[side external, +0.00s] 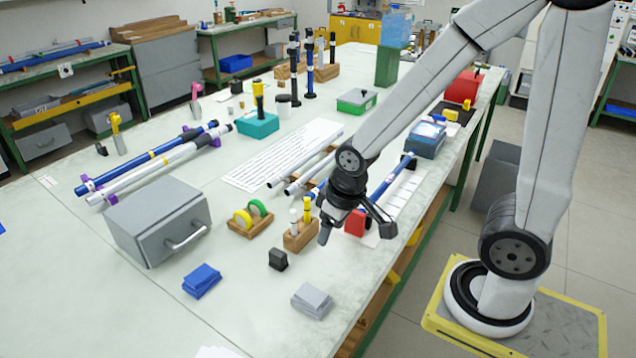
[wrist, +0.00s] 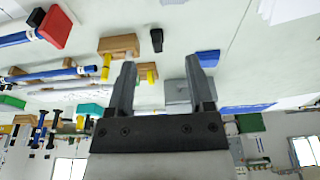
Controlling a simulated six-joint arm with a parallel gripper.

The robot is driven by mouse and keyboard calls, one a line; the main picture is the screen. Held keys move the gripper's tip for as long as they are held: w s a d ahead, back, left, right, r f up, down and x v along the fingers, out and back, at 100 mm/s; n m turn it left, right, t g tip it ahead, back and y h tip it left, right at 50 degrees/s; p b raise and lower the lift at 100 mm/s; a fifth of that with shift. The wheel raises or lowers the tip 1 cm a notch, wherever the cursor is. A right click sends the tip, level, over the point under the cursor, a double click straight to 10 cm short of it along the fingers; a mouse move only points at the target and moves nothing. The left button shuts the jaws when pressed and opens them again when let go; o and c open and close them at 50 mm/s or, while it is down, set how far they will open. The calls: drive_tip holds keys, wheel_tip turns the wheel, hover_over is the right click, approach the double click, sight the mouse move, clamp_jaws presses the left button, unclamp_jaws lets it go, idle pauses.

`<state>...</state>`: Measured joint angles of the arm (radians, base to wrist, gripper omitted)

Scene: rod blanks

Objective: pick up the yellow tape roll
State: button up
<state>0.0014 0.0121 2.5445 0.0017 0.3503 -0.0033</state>
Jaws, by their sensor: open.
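The yellow tape roll (side external: 241,218) stands on edge in a small wooden holder (side external: 250,231), next to a green tape roll (side external: 260,208). In the wrist view a small yellow patch beside the left finger, probably the yellow tape roll (wrist: 151,77), is partly hidden. My gripper (side external: 357,233) is open and empty, fingers apart, above the table to the right of the holder. It also shows in the wrist view (wrist: 168,60).
A wooden block with upright white and yellow pieces (side external: 299,237) stands between the holder and my gripper. A black block (side external: 278,259), grey drawer box (side external: 158,222), blue stack (side external: 202,281) and grey stack (side external: 312,300) surround the holder. A red block (side external: 355,222) shows behind my fingers.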

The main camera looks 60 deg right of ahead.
drive_tip(key=w+d+f, duration=0.2)
drive_tip(key=w, duration=1.4)
drive_tip(key=t, duration=0.2)
approach(240, 212)
drive_tip(key=f, duration=0.2)
drive_tip(key=shift+w+f, duration=0.3)
drive_tip(key=shift+w, duration=0.35)
drive_tip(key=shift+f, duration=0.1)
drive_tip(key=shift+x, duration=1.25)
